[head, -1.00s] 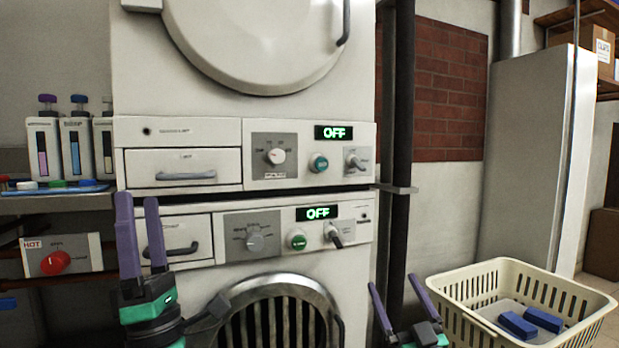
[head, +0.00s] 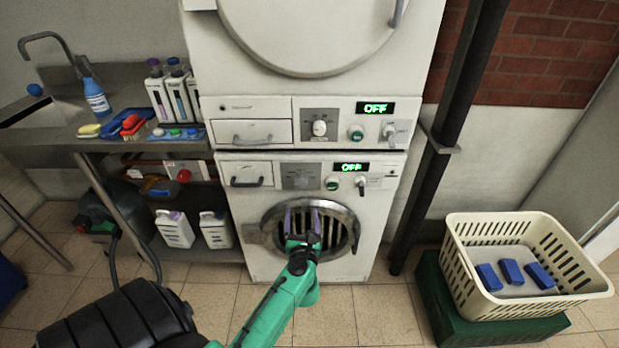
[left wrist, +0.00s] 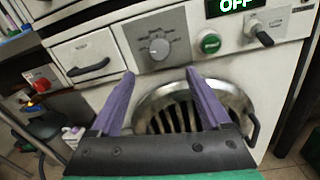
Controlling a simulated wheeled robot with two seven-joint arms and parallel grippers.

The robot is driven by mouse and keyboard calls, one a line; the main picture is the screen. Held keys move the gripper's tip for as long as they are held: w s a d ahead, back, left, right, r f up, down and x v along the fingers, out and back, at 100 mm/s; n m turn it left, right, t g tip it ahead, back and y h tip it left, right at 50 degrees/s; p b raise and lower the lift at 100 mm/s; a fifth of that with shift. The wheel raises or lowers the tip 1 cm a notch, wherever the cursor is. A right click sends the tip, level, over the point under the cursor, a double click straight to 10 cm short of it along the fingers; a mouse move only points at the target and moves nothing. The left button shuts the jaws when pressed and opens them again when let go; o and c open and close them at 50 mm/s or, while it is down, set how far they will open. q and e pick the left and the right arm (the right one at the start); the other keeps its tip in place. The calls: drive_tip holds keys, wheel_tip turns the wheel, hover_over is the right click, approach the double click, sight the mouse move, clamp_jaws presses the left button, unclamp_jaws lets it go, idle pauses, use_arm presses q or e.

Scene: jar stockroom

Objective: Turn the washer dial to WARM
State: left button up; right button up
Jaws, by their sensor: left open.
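The lower front-loading machine (head: 385,225) has a grey dial (head: 301,177) on a grey plate, with a lit OFF display (head: 352,167) to its right. The dial (left wrist: 158,48) shows more closely in the left wrist view, ringed by small labels too blurred to read. My left gripper (head: 302,213) is open and empty, in front of the round barred door and below the dial in the picture. Its purple fingers (left wrist: 160,75) stand apart in the left wrist view, with the dial beyond and above the gap. My right gripper is out of view.
The upper machine has its own dial (head: 319,128) and OFF display (head: 375,108). Right of the lower dial are a green button (head: 332,184) and a lever switch (head: 361,182). A dark post (head: 440,140) and a cream basket (head: 455,260) stand right, a sink counter left.

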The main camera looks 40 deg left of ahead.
sight(301, 185)
use_arm(q)
drive_tip(key=x, duration=1.2)
drive_tip(key=shift+w+a+b, duration=0.2)
drive_tip(key=shift+w+b, duration=0.05)
drive_tip(key=shift+b, duration=0.1)
drive_tip(key=shift+r, duration=0.1)
clamp_jaws()
drive_tip(key=shift+m, duration=0.3)
drive_tip(key=m+p, duration=0.2)
drive_tip(key=m, duration=0.2)
drive_tip(key=shift+d, duration=0.1)
drive_tip(key=m+p, duration=0.1)
drive_tip(key=m, duration=0.8)
drive_tip(key=m+p, duration=0.1)
drive_tip(key=m, duration=0.3)
drive_tip(key=shift+f+m+t+h+p, duration=0.25)
drive_tip(key=shift+m+t+h+p, duration=0.05)
drive_tip(key=shift+t, duration=0.1)
drive_tip(key=m+p, duration=0.1)
drive_tip(key=m, duration=0.5)
drive_tip(key=shift+m, duration=0.3)
